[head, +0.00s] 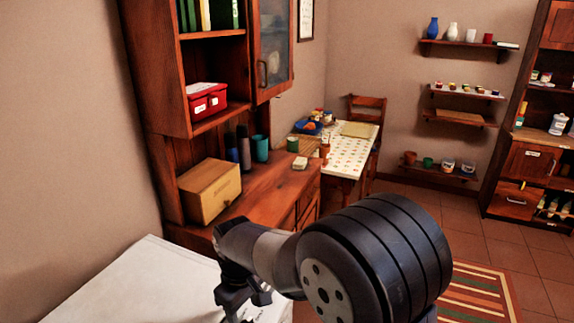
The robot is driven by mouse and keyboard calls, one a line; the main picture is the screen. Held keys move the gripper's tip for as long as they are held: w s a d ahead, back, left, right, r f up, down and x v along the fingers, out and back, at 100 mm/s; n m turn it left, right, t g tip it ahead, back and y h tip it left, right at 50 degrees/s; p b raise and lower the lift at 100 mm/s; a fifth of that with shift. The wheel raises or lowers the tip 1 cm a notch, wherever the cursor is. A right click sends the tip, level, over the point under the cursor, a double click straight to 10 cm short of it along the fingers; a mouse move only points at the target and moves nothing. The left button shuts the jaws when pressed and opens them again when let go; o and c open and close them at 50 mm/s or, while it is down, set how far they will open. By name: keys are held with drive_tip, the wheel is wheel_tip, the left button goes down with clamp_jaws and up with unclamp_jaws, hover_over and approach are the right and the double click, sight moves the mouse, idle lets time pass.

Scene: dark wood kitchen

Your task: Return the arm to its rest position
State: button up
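My arm (374,258) fills the lower middle of the head view, with a large black ribbed joint closest to the camera. A grey link runs from it to the left. My gripper (240,296) is at the far end of that link, small and dark, at the lower edge over or beside a white surface. Its fingertips are not clear, so I cannot tell whether it is open or shut. I see nothing held in it.
A white top (140,290) lies lower left. A wooden cabinet (162,95) with a counter (262,190) bears a wooden box (209,190) and cups. Behind are a table (352,152), chair (367,104) and wall shelves (464,92). Floor (535,270) shows at right, with a striped rug (480,292).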

sight(246, 322)
wheel_tip(246, 322, down, 5)
drive_tip(key=shift+r, duration=0.1)
idle(0.3)
idle(0.4)
